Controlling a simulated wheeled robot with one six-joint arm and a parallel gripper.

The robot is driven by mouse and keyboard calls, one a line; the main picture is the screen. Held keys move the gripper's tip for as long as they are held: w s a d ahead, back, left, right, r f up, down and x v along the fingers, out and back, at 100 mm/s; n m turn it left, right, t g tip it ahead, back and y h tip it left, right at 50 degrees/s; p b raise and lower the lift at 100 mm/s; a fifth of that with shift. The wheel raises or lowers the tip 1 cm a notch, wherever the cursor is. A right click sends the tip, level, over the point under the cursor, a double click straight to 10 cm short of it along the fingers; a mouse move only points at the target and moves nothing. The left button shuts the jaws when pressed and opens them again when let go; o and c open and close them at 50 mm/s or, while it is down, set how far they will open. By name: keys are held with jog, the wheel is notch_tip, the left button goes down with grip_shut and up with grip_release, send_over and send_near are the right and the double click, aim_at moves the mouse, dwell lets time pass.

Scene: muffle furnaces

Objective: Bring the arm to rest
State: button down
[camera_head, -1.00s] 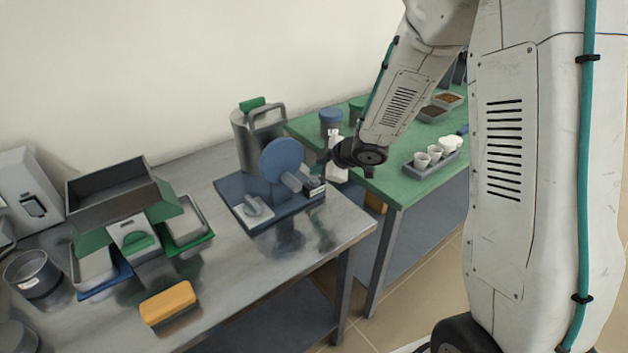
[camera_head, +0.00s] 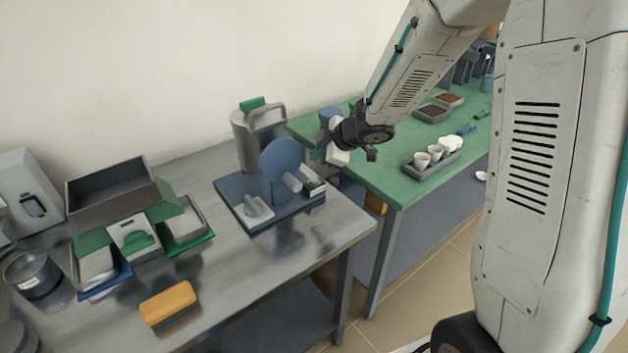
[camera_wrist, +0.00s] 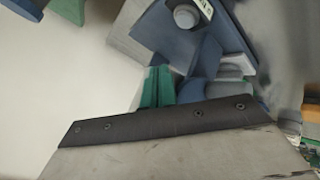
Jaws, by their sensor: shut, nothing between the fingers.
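My arm reaches in from the upper right in the head view, and my gripper (camera_head: 318,153) is at its end, beside the white wrist part. Its teal fingers are shut and hold nothing. They also show close together in the wrist view (camera_wrist: 158,87). My gripper appears over the gap between the grey metal table and the green table, close to the blue disc device (camera_head: 283,165). I cannot tell the exact clearance.
The metal table (camera_head: 225,262) holds a grey jug (camera_head: 243,143), a dark tray (camera_head: 112,203), a yellow block (camera_head: 168,303) and a round pan (camera_head: 32,274). The green table (camera_head: 385,183) bears a rack of white cups (camera_head: 435,163). Floor shows between the tables.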

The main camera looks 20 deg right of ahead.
dwell(0.6)
jog(key=s+d+f+m+h, duration=0.1)
jog(key=d+f+m+h, duration=0.2)
jog(key=d, duration=0.4)
jog(key=s+d+r+m+g+h, duration=0.4)
jog(key=s+d+r+m+h, duration=0.2)
jog(key=s, duration=0.5)
jog(key=s+a+r+m+g+y, duration=0.1)
jog(key=s+a+r+m, duration=0.1)
jog(key=s, duration=0.6)
jog(key=s+a+r+m+y, duration=0.2)
jog(key=s+a+r, duration=0.3)
jog(key=s, duration=0.3)
jog(key=s+a+r+m+g+y, duration=0.1)
jog(key=s+a+r+m, duration=0.1)
jog(key=s, duration=0.7)
jog(key=shift+a+r+g, duration=0.3)
jog(key=shift+a+r, duration=0.5)
jog(key=shift+r, duration=0.3)
